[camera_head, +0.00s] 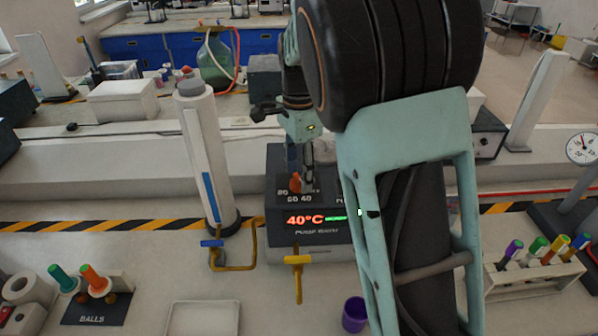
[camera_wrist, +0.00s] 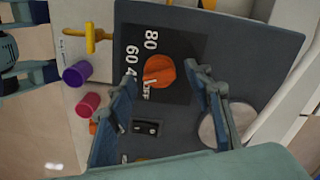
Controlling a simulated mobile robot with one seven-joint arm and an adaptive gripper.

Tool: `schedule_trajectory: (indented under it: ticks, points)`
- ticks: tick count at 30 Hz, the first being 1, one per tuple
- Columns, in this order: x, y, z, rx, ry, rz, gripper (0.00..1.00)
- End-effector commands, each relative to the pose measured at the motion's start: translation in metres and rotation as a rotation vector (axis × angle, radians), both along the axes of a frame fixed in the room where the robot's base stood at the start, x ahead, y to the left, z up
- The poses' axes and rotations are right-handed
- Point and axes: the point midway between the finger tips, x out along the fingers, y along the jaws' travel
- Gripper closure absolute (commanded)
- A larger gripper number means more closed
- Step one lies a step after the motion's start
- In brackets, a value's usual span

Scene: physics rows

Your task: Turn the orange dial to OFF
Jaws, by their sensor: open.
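The orange dial (camera_head: 295,184) is on top of a dark heater box (camera_head: 283,232) whose red display reads 40°C. In the wrist view the dial (camera_wrist: 160,69) sits on a black panel marked 80, 60, a partly hidden 40, and OFF. A pale mark on the dial faces its lower left, near the 40 and OFF labels; which one it meets is unclear. My gripper (camera_head: 300,164) points down just above the dial. In the wrist view my gripper (camera_wrist: 162,76) is open, fingers on either side of the dial; no contact is clear.
A black rocker switch (camera_wrist: 147,128) is beside the dial panel. A white cylinder (camera_head: 204,150) stands left of the box, and yellow valve pipes (camera_head: 297,275) are in front. A purple cup (camera_head: 355,314) and a rack of colored tubes (camera_head: 535,277) stand to the right.

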Motion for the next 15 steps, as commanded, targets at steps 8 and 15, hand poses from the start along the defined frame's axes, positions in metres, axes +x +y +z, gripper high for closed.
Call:
schedule_trajectory:
  ticks: [8, 15]
  points:
    - [0.0, -0.0001, -0.0005, 0.0, 0.0, 0.0, 0.58]
    - [0.0, -0.0002, -0.0003, 0.0, 0.0, 0.0, 0.84]
